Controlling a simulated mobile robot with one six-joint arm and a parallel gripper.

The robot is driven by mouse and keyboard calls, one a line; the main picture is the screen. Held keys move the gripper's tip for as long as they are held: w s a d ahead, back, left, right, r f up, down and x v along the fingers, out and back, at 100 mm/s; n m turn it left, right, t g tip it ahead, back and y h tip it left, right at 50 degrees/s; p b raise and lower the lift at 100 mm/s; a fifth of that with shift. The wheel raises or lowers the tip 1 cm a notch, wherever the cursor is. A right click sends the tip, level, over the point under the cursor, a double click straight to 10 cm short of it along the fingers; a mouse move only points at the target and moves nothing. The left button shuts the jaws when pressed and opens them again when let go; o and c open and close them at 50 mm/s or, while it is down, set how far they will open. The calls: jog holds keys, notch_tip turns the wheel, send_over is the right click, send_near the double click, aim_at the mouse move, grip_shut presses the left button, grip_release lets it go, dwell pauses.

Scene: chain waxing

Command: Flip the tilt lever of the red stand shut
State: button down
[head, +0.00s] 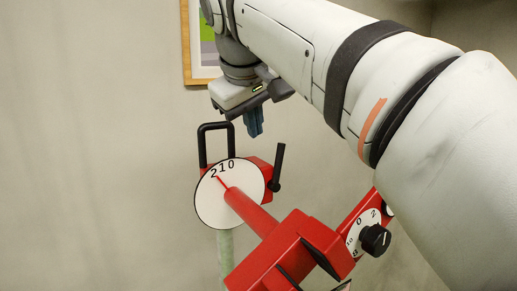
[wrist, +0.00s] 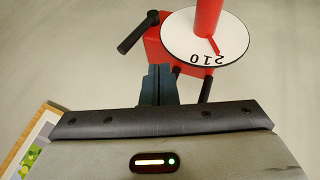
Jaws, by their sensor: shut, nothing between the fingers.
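The red stand (head: 317,235) carries a round white dial (head: 218,206) marked 2, 1, 0 with a red pointer near the 2. A straight black lever (head: 279,163) stands nearly upright on the dial's right side; it looks like the tilt lever. It also shows in the wrist view (wrist: 138,33), at upper left, pointing away from the red block. My gripper (head: 255,131) is shut and empty, above the dial, higher than the lever and to its left. Its fingers (wrist: 158,72) show in the wrist view just below the red block, apart from the lever.
A black loop handle (head: 202,145) rises behind the dial, left of my fingers. A second dial with a black knob (head: 375,240) is at lower right. A green post (head: 226,258) is below. A framed picture (head: 187,50) hangs on the wall. Space left of the stand is clear.

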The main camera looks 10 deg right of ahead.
send_near(278, 165)
notch_tip(278, 165, down, 3)
jog(key=w+a, duration=0.2)
jog(key=a, duration=0.1)
jog(key=shift+w+d+f+p, duration=0.2)
jog(key=shift+w+d+p, duration=0.25)
jog(key=shift+d, duration=0.4)
jog(key=shift+w+d+f+p, duration=0.25)
jog(key=shift+w+d, duration=0.3)
jog(key=shift+d, duration=0.25)
jog(key=shift+d, duration=0.1)
jog(key=shift+d+r, duration=0.1)
